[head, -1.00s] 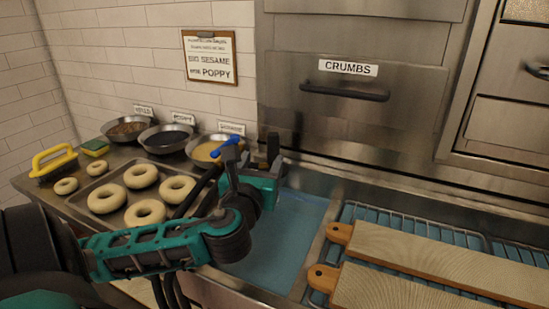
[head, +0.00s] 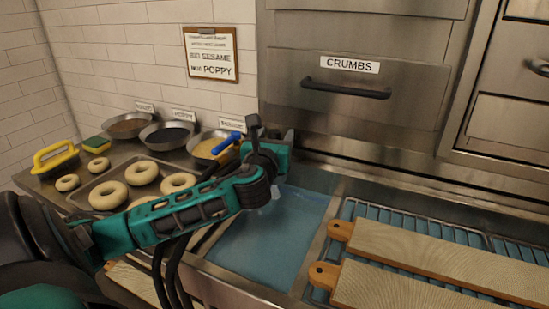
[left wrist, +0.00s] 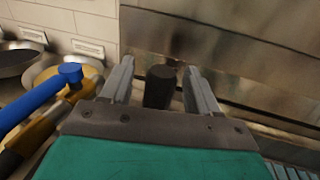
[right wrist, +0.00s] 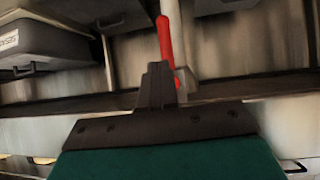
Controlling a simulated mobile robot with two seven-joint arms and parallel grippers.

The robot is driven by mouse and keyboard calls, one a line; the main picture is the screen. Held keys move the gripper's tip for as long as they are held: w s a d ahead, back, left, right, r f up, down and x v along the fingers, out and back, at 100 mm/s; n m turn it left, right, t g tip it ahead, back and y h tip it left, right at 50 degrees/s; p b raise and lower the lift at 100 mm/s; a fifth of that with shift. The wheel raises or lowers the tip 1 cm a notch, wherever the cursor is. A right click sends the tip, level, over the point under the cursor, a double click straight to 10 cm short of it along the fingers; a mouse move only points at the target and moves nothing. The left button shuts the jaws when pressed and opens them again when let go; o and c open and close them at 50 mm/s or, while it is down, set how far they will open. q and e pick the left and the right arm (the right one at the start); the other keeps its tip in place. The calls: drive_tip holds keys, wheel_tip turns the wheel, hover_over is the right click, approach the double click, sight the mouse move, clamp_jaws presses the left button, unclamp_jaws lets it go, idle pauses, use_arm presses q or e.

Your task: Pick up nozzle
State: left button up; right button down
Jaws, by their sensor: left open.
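A dark, blunt cylinder (left wrist: 160,86), which looks like the nozzle, stands between the two fingers of my left gripper (left wrist: 158,72) in the left wrist view. The fingers are apart, with gaps on both sides of it. In the head view my left gripper (head: 270,132) is over the back of the blue-water basin, near the steel wall; I cannot make out the nozzle clearly there. My right gripper (right wrist: 158,84) shows only in the right wrist view, its fingers together and nothing seen between them.
A blue handle (head: 226,143) lies over the rightmost seed bowl (head: 203,158), left of my left gripper; it is close in the left wrist view (left wrist: 38,98). Bagels sit on a tray (head: 84,199). Wooden boards (head: 430,253) lie right of the basin (head: 262,248). A red handle (right wrist: 165,40) stands beyond my right gripper.

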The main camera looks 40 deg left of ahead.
use_arm(q)
clamp_jaws()
idle(0.5)
drive_tip(key=shift+r, duration=0.1)
